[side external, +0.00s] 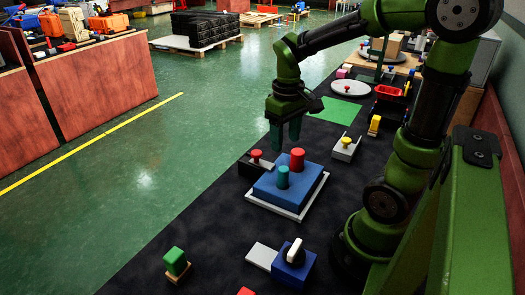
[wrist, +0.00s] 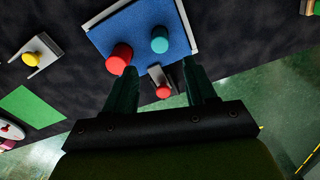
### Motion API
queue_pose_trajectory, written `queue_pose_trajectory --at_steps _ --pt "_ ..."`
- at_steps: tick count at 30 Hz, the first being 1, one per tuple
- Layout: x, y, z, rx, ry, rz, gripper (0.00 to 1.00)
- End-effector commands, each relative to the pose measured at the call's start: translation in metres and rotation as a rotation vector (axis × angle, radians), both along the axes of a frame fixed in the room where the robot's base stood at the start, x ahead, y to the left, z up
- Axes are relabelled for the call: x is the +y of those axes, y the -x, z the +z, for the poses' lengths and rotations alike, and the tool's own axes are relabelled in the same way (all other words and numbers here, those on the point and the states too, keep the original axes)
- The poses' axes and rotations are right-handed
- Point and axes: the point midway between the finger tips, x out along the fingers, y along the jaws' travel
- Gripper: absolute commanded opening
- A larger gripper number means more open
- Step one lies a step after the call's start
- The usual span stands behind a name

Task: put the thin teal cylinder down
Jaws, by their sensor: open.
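The teal cylinder (side external: 283,177) stands upright on a blue block with a white base (side external: 262,190). A red cylinder (side external: 297,159) stands on the same block, behind and to the right of it. In the wrist view the teal cylinder (wrist: 159,39) and the red cylinder (wrist: 120,59) show from above, beyond my fingertips. My gripper (side external: 285,140) is open and empty, fingers pointing down, above the far side of the blue block and apart from both cylinders. In the wrist view the two teal fingers of my gripper (wrist: 163,80) are spread.
A dark block with a red knob (side external: 256,157) stands close behind the blue block. A grey piece with a yellow knob (side external: 345,147) is to the right. A green cube (side external: 175,261) and a blue block with a white lever (side external: 293,254) are in front. Dark mat is clear between them.

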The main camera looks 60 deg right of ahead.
Motion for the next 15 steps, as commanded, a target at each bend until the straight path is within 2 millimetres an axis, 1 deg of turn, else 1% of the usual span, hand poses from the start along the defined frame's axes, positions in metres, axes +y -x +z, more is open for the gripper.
queue_pose_trajectory --at_steps 1,4,5,7,8,11,12,15 --pt "0.000 0.000 0.006 -0.003 0.002 0.000 0.56" --pt "0.002 0.000 0.014 -0.010 0.001 0.001 0.56" --pt "0.004 0.000 0.016 -0.021 -0.001 0.001 0.56" --pt "0.015 0.001 0.023 -0.073 -0.006 -0.001 0.56" --pt "0.022 0.001 0.026 -0.108 -0.010 -0.003 0.56" --pt "0.051 0.005 0.040 -0.253 -0.040 -0.015 0.56" --pt "0.063 0.007 0.045 -0.314 -0.058 -0.022 0.56" --pt "0.089 0.014 0.056 -0.450 -0.111 -0.045 0.56"
